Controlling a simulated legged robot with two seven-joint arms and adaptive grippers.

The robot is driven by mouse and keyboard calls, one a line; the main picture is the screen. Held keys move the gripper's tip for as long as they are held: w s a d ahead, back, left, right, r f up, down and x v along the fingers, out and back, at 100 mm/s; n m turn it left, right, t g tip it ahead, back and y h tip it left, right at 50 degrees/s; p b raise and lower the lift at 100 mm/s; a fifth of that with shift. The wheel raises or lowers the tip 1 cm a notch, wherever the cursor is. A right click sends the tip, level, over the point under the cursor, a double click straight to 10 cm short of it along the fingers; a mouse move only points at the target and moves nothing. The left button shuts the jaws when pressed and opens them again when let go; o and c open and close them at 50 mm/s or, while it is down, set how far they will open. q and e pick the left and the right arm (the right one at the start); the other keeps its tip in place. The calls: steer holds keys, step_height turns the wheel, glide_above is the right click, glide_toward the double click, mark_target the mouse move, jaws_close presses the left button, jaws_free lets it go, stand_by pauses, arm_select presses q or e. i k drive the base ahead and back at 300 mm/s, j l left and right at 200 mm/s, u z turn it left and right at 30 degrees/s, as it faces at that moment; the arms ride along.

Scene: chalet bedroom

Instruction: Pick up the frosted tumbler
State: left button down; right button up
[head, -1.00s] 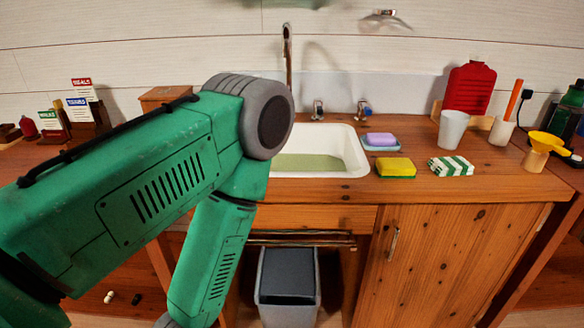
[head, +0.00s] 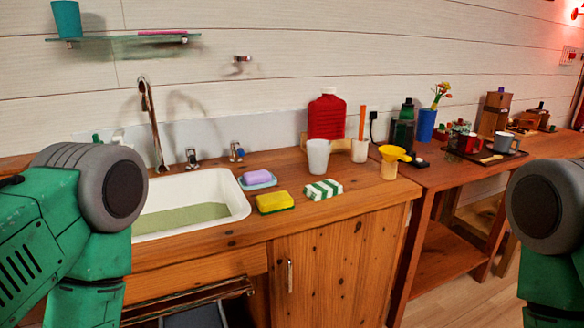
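The frosted tumbler (head: 318,157) is a pale, whitish cup standing upright on the wooden counter. It is right of the sink, in front of a red hot-water bottle (head: 327,114). Nothing touches it that I can see. My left arm shows at the left edge and my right arm at the right edge, both well apart from the tumbler. Neither gripper is in the picture.
A yellow sponge (head: 274,202), a green-striped cloth (head: 323,189) and a purple soap (head: 257,178) on a dish lie in front of the tumbler. The sink (head: 240,202) is left.

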mark_target(319, 151)
steer(key=i+l+u, duration=0.15)
steer(key=i+l, duration=0.2)
steer(key=i+l+u, duration=0.1)
steer(key=i+l, duration=0.2)
steer(key=l, duration=0.15)
steer(key=i+l+u, duration=0.15)
steer(key=i+l, duration=0.15)
steer(key=l, duration=0.2)
